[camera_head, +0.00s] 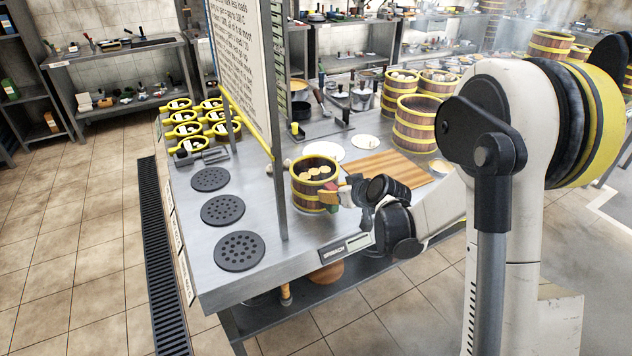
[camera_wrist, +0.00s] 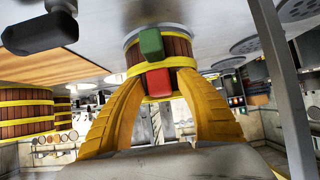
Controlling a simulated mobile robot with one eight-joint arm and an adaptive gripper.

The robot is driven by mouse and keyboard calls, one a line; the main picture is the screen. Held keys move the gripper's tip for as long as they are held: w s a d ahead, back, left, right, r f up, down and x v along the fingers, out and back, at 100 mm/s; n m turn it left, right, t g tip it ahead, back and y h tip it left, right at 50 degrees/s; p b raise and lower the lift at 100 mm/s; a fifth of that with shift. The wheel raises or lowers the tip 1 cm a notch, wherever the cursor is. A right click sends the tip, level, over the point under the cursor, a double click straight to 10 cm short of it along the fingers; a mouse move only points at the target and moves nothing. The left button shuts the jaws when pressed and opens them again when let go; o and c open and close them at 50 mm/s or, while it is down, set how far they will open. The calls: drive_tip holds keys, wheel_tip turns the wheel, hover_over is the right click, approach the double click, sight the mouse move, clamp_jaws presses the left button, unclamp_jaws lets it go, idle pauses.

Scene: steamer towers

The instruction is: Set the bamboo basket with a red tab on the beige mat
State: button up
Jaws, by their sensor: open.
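A round bamboo basket (camera_head: 312,190) with yellow bands and pale buns inside stands upright on the steel counter. In the wrist view, which is upside down, this basket (camera_wrist: 181,47) shows a red tab (camera_wrist: 159,82) and a green tab (camera_wrist: 151,44) on its near side. My gripper (camera_head: 346,192) is at the basket's right side. Its yellow fingers in the wrist view (camera_wrist: 161,88) are open, one on each side of the red tab; I cannot tell whether they touch the basket. I cannot make out a beige mat for certain.
Black perforated plates (camera_head: 239,251) lie left of a metal post (camera_head: 279,200) close to the basket. A brown striped board (camera_head: 385,172) and pale round discs (camera_head: 323,151) lie behind it. Larger baskets (camera_head: 415,128) stand at the back right. Yellow-handled strainers (camera_head: 188,130) fill the back left.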

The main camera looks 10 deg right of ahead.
clamp_jaws()
drive_tip(key=shift+r, duration=0.15)
drive_tip(key=shift+r+p, duration=1.05)
drive_tip(key=shift+r, duration=0.6)
